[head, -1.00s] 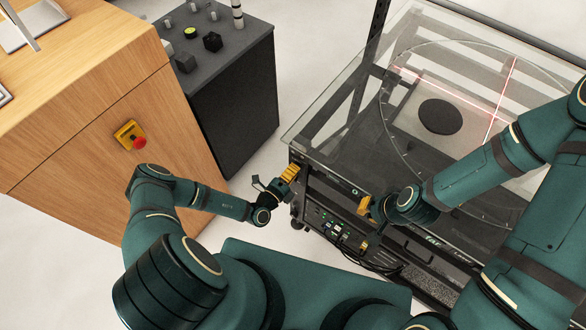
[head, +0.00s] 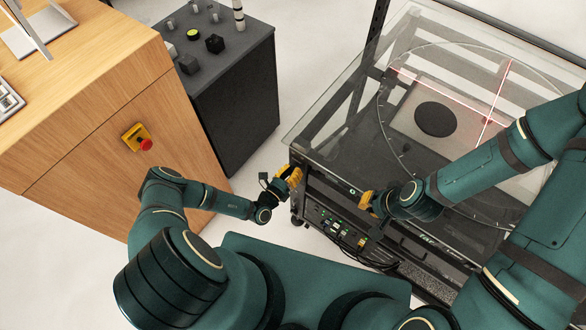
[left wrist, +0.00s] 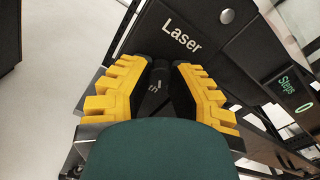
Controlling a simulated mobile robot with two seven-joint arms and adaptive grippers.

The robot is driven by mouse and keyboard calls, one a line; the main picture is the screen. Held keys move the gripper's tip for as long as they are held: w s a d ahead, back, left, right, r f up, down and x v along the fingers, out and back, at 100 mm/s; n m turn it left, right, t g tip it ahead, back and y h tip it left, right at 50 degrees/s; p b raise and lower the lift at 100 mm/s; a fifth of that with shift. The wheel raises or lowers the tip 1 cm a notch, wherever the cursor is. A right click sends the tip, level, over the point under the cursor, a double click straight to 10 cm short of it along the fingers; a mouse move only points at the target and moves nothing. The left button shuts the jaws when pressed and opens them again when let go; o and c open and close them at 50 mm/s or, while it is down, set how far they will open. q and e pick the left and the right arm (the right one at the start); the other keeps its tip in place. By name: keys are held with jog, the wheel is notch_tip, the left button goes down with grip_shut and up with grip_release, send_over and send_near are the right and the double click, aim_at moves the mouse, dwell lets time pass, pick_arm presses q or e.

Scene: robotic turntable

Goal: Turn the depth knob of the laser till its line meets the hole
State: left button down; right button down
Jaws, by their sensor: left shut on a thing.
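My left gripper (head: 290,178) is at the front left corner of the turntable's housing. In the left wrist view its yellow fingers (left wrist: 158,88) are shut on a dark knob (left wrist: 157,82) beside the word "Laser". Two red laser lines (head: 497,95) cross on the turntable (head: 392,128). A dark round spot, seemingly the hole (head: 436,119), lies in a lighter square plate. The crossing is to the right of the spot, and neither line touches it. My right gripper (head: 367,202) is at the housing's front; its finger gap is unclear.
A glass sheet (head: 322,112) covers the turntable. Ports and cables (head: 335,228) are below the front edge. A wooden desk (head: 85,125) with a red-and-yellow button (head: 140,138) stands left. A dark cabinet (head: 235,85) stands behind. Pale floor is free between.

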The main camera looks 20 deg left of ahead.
pick_arm(q)
jog(key=m+p, duration=0.2)
jog(key=m, duration=0.6)
jog(key=shift+f+m, duration=0.1)
jog(key=shift+m, duration=0.5)
dwell(0.4)
jog(key=c, duration=0.8)
grip_release()
jog(key=shift+a, duration=0.1)
jog(key=v, duration=1.2)
